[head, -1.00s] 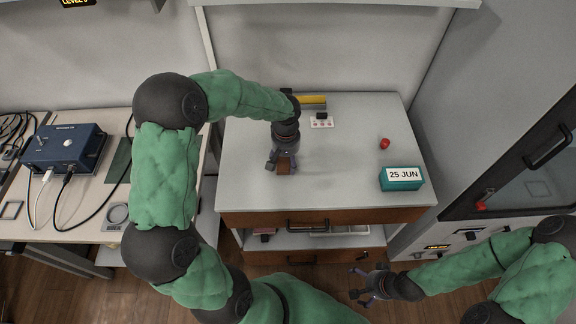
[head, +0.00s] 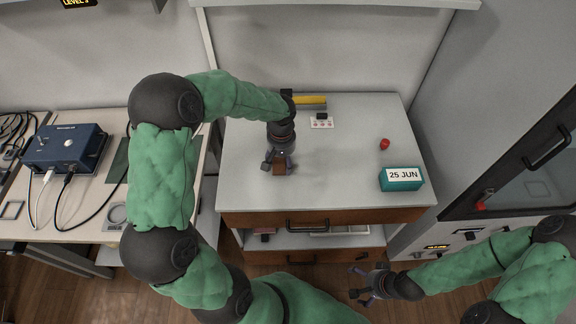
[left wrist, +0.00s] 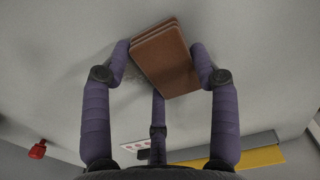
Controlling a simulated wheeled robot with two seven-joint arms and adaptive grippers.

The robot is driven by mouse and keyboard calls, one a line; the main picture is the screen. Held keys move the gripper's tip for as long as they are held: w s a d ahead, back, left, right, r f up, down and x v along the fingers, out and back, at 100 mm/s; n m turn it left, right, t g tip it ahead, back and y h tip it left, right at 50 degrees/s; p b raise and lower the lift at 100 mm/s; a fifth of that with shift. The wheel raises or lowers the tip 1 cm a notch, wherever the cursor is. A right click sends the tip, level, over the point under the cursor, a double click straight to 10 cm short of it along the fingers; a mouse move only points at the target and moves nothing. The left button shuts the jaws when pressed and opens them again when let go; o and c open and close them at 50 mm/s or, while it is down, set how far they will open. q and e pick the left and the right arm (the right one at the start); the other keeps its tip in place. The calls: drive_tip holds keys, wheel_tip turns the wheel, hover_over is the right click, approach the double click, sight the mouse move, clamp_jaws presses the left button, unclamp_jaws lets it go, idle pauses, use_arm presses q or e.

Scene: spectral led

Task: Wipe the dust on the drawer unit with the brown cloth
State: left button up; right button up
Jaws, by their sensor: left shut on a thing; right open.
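The brown cloth (head: 279,169) is a small folded pad, held at the top of the drawer unit (head: 345,180). My left gripper (head: 279,163) is shut on it, over the left-middle of the grey top. In the left wrist view the cloth (left wrist: 164,58) sits between the fingers of my left gripper (left wrist: 163,65), close to the surface. A faint, darker, speckled patch of dust (left wrist: 135,84) shows beside the cloth there; in the head view I cannot make out dust. My right gripper (head: 368,283) is open and empty, low in front of the drawer unit.
On the top stand a teal date block (head: 401,179), a small red object (head: 384,144), a white card with a black piece (head: 321,122) and a yellow-edged tool (head: 311,101) at the back. A bench with a blue box (head: 65,148) is at left.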

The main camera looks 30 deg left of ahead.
sight(300, 167)
use_arm(q)
drive_tip(key=shift+w+d, duration=0.1)
drive_tip(key=shift+w, duration=0.05)
drive_tip(key=shift+w+d, duration=0.5)
drive_tip(key=shift+d, duration=0.3)
drive_tip(key=shift+w+d, duration=0.5)
drive_tip(key=shift+d, duration=0.25)
drive_tip(key=shift+w+d, duration=0.15)
drive_tip(key=shift+d, duration=0.1)
drive_tip(key=shift+f, duration=0.1)
drive_tip(key=shift+w+d+f+b, duration=0.1)
drive_tip(key=shift+w+d+b, duration=0.15)
drive_tip(key=shift+d, duration=0.35)
drive_tip(key=shift+s+a, duration=0.4)
drive_tip(key=shift+a, duration=0.25)
drive_tip(key=shift+s+a, duration=0.35)
drive_tip(key=shift+a, duration=0.35)
drive_tip(key=shift+s+a, duration=0.4)
drive_tip(key=shift+a, duration=0.25)
